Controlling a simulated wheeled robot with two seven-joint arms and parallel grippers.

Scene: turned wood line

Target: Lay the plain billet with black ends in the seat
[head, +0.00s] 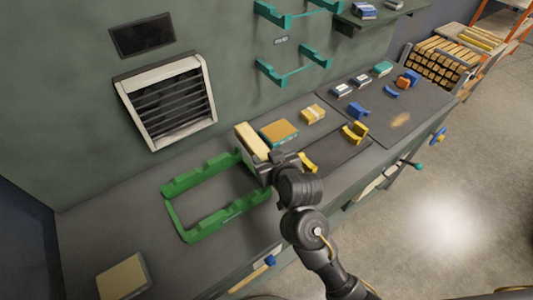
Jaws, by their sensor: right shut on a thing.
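My right gripper (268,163) is over the bench, at the right end of the green seat frame (178,217). It is shut on a pale cream billet (250,141), which reaches back from the jaws toward the wall. The billet's near end is hidden by the gripper, and I cannot make out black ends. The green frame has notched rails at back and front and lies open and empty in its middle. Yellow seat pieces (355,132) and blue ones (358,110) stand farther right. My left gripper is out of view.
A tan-topped teal block (279,131) and a yellow block (313,114) lie just right of the billet. A tan-topped block (123,277) lies at lower left. Teal brackets (285,72) and a vent (168,103) are on the wall. The bench left of the frame is mostly clear.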

